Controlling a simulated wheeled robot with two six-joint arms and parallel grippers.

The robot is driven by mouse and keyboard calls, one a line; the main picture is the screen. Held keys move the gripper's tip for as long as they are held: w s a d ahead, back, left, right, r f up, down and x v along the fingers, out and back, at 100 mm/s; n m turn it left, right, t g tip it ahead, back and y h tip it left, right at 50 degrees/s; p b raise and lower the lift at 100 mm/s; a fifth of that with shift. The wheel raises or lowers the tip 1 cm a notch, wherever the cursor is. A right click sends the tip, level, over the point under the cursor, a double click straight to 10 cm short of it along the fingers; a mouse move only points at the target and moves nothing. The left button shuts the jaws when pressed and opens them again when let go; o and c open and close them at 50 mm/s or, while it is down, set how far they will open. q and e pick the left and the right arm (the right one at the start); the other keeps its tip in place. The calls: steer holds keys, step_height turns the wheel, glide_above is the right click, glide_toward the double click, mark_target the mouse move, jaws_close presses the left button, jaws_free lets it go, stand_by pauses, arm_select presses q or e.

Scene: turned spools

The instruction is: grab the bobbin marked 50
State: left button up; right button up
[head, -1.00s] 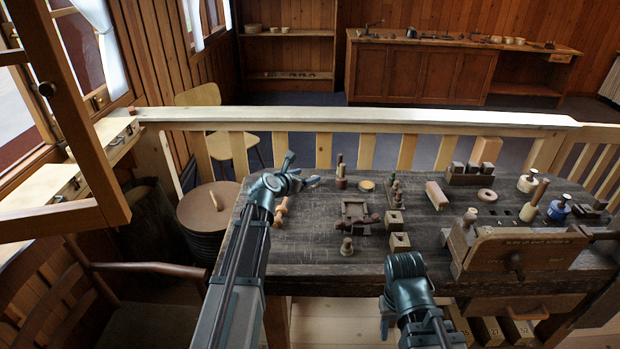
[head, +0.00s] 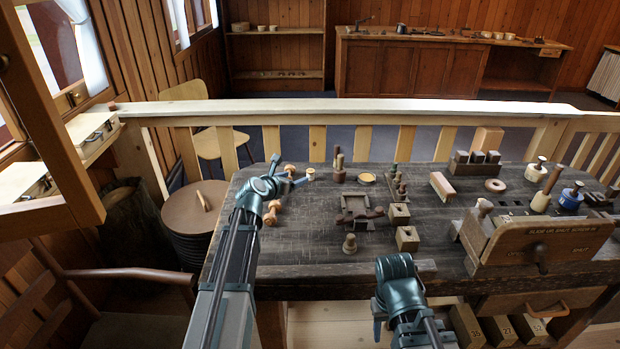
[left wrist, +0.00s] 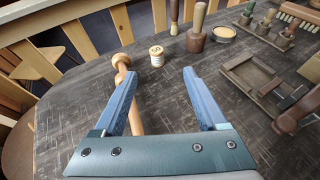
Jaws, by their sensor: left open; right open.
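The bobbin marked 50 (left wrist: 157,56) is a small, pale spool standing upright on the dark bench in the left wrist view. In the head view the small pale bobbin (head: 311,175) stands just right of my left gripper (head: 290,171). In the left wrist view my left gripper (left wrist: 156,76) is open and empty, with the bobbin beyond its fingertips and roughly between their lines, apart from both. My right gripper (head: 379,318) is low at the bench's front edge, folded down; its fingers are mostly hidden.
A turned wooden spindle (left wrist: 127,80) lies by the left finger in the wrist view. A dark mallet-like tool (left wrist: 196,32) stands right of the bobbin. A dark wooden frame (head: 357,206) and small blocks lie mid-bench. A slotted box (head: 535,242) stands at right.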

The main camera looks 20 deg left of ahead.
arm_select(q)
steer(key=b, duration=0.3)
glide_toward(308, 174)
steer(key=w, duration=0.1)
steer(key=w+d, duration=0.1)
steer(key=w, duration=0.1)
steer(key=shift+w+d+f, duration=0.15)
steer(key=shift+w+d, duration=0.15)
steer(key=shift+w, duration=0.1)
steer(key=shift+w+d+f, duration=0.1)
steer(key=shift+w, duration=0.2)
steer(key=w+f+b, duration=0.1)
steer(key=w, duration=0.1)
steer(key=w+f+b, duration=0.1)
steer(key=w+b, duration=0.1)
steer(key=shift+f, duration=0.4)
steer(key=shift+w, duration=0.3)
steer(key=shift+s, duration=0.1)
jaws_close()
